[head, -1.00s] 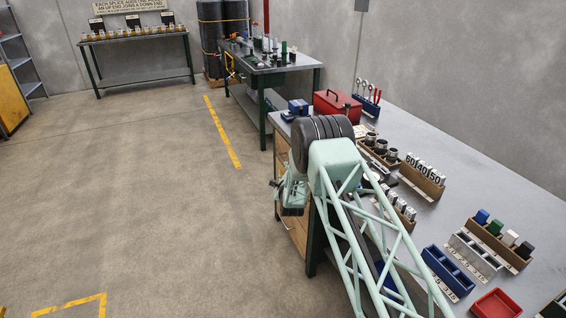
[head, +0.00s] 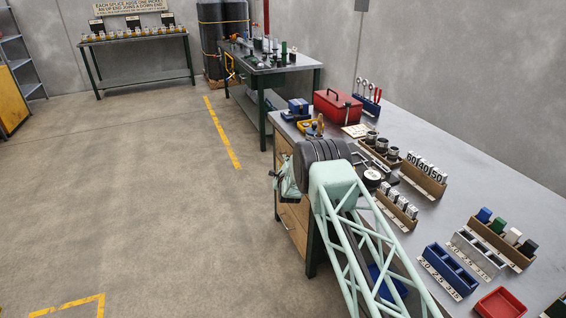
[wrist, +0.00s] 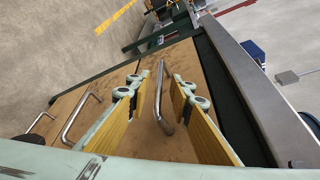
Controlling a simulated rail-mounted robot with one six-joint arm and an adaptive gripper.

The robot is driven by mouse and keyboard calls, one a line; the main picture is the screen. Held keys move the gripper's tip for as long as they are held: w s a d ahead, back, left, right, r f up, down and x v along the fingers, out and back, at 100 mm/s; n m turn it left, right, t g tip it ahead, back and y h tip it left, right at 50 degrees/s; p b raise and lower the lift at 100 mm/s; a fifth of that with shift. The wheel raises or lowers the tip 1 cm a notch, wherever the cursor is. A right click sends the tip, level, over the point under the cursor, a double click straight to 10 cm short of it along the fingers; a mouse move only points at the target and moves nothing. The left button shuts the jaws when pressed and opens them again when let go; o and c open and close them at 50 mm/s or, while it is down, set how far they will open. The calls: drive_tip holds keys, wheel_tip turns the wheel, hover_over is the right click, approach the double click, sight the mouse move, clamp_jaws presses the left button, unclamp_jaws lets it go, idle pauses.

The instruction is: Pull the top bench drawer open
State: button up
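The wooden drawer fronts of the bench (head: 293,222) show in the head view, partly hidden by my arm. In the wrist view the top drawer front (wrist: 188,62) lies closest to the grey bench edge. Its steel bar handle (wrist: 161,95) runs between the two yellow-padded fingers of my gripper (wrist: 160,88). The fingers are apart, with a visible gap on each side of the handle. The drawer looks closed. In the head view my gripper (head: 288,183) is at the drawer side of the bench, its fingers hard to make out.
Two lower handles (wrist: 82,120) are left of my gripper in the wrist view. The bench top (head: 440,215) above holds a red toolbox (head: 338,107), blue bins (head: 450,270) and several racks. The floor (head: 150,190) left of the bench is clear.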

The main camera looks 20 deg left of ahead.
drive_tip(key=shift+b+x, duration=0.45)
drive_tip(key=shift+x, duration=1.4)
clamp_jaws()
